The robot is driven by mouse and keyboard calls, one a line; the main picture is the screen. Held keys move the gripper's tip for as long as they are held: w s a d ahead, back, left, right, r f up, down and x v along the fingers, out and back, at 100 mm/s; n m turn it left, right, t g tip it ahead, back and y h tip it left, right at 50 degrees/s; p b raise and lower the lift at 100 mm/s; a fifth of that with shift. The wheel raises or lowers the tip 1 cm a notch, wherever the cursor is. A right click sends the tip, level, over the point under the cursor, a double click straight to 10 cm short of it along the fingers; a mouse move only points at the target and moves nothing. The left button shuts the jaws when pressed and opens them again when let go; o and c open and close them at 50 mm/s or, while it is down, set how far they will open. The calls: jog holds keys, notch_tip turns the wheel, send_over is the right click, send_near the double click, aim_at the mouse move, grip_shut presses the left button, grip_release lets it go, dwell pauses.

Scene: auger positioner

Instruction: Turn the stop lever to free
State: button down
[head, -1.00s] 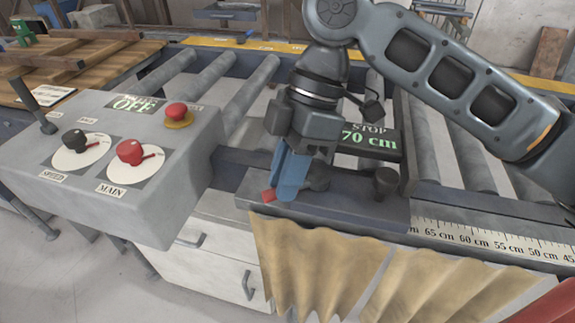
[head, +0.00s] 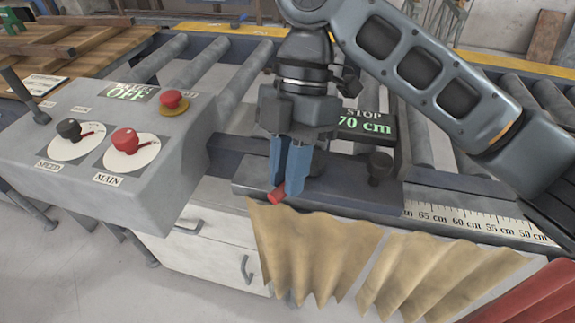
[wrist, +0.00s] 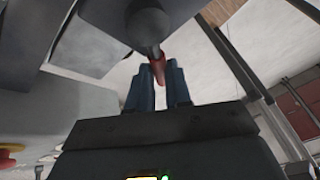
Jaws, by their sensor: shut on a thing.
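The stop lever shows as a red tip (head: 277,194) at the front of the dark stop block (head: 335,184), below the display reading "STOP 70 cm" (head: 364,123). My gripper (head: 287,192) points down over the block, with its blue fingers on either side of the lever. It is shut on the lever. In the wrist view the red lever end (wrist: 159,71) lies between the blue fingers (wrist: 158,85), below a dark rounded knob. The fingers hide most of the lever's arm in the head view.
A grey control box (head: 120,150) with red and black knobs stands close on the left. A dark knob (head: 380,167) rises from the block on the right. A ruler (head: 480,222) and tan curtains (head: 315,250) run along the front. Rollers lie behind.

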jog(key=shift+r, duration=0.1)
jog(key=c, duration=1.1)
grip_release()
jog(key=shift+o, duration=0.2)
jog(key=v, duration=0.7)
jog(key=shift+w+r, duration=0.2)
jog(key=shift+r, duration=0.15)
jog(key=shift+d, duration=0.1)
jog(key=shift+c, duration=0.2)
